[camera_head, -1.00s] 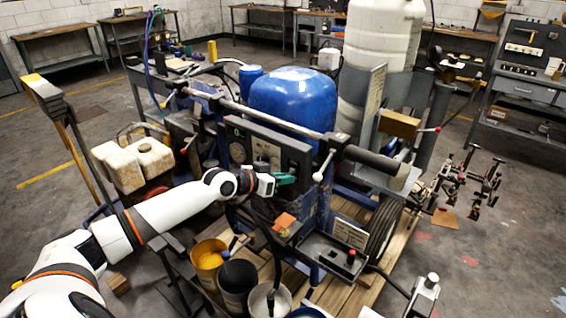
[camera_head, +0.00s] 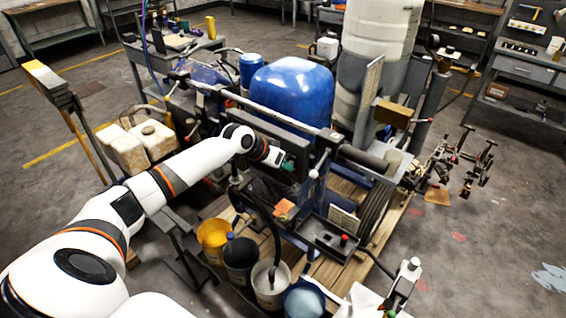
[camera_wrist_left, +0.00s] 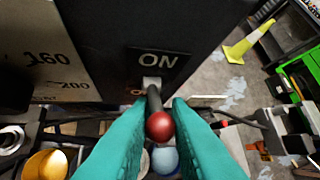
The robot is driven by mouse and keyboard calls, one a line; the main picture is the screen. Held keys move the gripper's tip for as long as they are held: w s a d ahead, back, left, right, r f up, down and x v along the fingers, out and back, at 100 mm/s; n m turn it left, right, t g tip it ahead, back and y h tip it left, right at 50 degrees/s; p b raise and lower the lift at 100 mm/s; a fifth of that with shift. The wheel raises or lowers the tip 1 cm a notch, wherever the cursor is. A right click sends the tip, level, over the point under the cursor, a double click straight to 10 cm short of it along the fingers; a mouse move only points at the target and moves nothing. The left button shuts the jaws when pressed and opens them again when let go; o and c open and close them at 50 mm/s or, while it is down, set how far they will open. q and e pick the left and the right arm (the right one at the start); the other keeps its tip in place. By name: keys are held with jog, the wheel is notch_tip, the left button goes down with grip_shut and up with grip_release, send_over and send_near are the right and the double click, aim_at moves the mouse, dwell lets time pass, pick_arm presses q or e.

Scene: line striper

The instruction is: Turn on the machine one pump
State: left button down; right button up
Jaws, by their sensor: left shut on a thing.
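The line striper machine carries a blue tank (camera_head: 290,92) in the middle of the head view. My left gripper (camera_head: 288,163) is at the dark panel on its near side. In the left wrist view, the teal fingers (camera_wrist_left: 159,130) are shut on a short dark lever with a red ball knob (camera_wrist_left: 159,126). The lever points down from a dark box face, below an ON label (camera_wrist_left: 158,62). A partly covered orange label shows beside the lever's base. In the head view the lever is hidden by my gripper.
Paint buckets, one yellow (camera_head: 214,234), stand below my arm on the pallet. White jugs (camera_head: 155,138) sit to the left. A grey tray (camera_head: 327,238) juts out at the front. A tall white tank (camera_head: 385,40) stands behind.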

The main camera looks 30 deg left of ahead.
dwell(0.3)
pick_arm(q)
jog(key=c, duration=1.4)
grip_release()
jog(key=shift+w+f, duration=0.1)
jog(key=b+v, duration=0.3)
jog(key=v, duration=0.9)
